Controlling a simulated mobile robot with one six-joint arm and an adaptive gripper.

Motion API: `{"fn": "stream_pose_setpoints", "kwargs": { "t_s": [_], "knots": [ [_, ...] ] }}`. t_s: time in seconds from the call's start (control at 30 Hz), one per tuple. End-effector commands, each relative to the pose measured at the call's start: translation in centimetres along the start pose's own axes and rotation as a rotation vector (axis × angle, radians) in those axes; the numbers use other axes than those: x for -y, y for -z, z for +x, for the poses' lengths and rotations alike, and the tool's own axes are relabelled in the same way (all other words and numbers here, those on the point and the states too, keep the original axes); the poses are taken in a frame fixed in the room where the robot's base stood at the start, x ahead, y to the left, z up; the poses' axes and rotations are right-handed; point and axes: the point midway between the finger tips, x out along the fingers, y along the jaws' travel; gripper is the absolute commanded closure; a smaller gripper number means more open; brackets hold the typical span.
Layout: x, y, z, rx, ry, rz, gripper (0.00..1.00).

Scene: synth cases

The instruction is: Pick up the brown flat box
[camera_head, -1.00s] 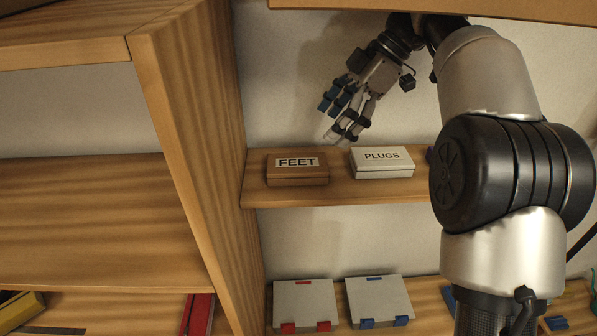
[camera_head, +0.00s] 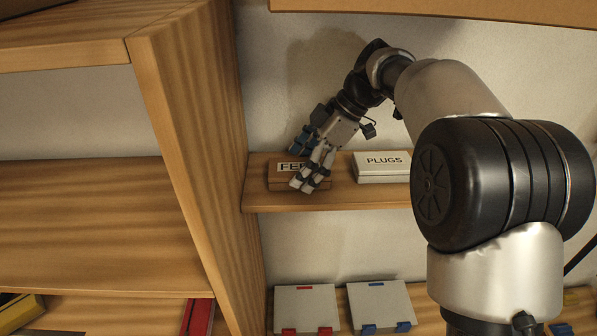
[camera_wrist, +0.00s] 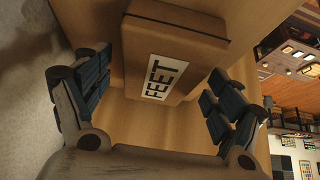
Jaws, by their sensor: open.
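The brown flat box (camera_head: 284,184) lies on the middle wooden shelf, with a white label reading FEET; my gripper covers part of it in the head view. In the wrist view the box (camera_wrist: 195,42) sits between and beyond the two fingers, its label turned sideways. My gripper (camera_head: 303,168) is open, close in front of the box, one finger to each side of it. In the wrist view the open gripper (camera_wrist: 158,92) has nothing held between its fingers; whether a finger touches the box cannot be told.
A white PLUGS box (camera_head: 383,167) stands just right of the brown box on the same shelf (camera_head: 340,196). A wooden upright panel (camera_head: 190,130) is close on the left. A board (camera_head: 420,12) hangs above. Two pale cases (camera_head: 305,303) stand on the lower shelf.

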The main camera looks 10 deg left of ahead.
Motion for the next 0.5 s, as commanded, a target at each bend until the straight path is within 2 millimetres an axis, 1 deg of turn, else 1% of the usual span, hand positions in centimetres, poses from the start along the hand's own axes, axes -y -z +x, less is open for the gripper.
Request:
{"fn": "stream_pose_setpoints", "kwargs": {
  "t_s": [0.13,0.5],
  "knots": [
    [-0.01,-0.02,-0.03,0.000,0.000,0.000,0.15],
    [0.00,-0.03,-0.06,0.000,0.000,0.000,0.40]
  ]
}}
